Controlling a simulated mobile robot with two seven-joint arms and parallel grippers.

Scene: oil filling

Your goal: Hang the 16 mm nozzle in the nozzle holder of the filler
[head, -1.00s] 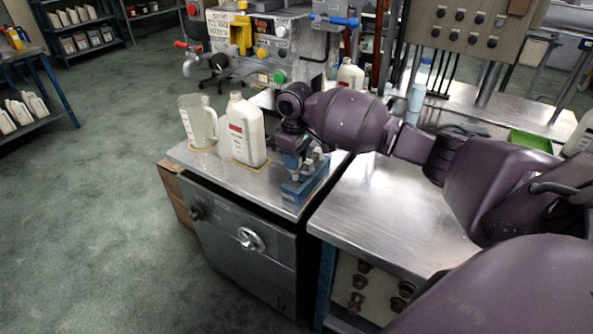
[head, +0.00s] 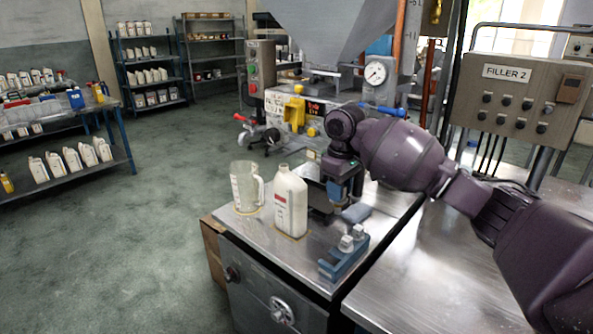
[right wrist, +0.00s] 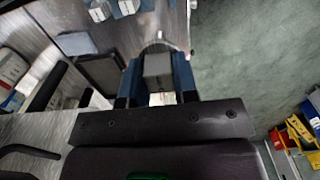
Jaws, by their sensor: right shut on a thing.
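My right gripper (head: 338,198) is above the steel bench, behind the white jug and in front of the filler (head: 310,112). In the right wrist view its two blue fingers (right wrist: 157,88) are shut on a grey block (right wrist: 157,68) with a round metal part beyond it, which I take to be the nozzle; its size marking cannot be read. In the head view the nozzle is mostly hidden. A blue nozzle rack (head: 343,258) with two grey-topped nozzles stands at the bench's right edge, apart from the gripper. I cannot make out the filler's nozzle holder. My left gripper is not in view.
A white jug (head: 291,205) and a clear measuring jug (head: 246,188) stand left of the gripper. A gauge (head: 376,72) and a blue-handled valve (head: 388,111) are behind my arm. The FILLER 2 control panel (head: 520,105) is at right. Bench space before the jugs is clear.

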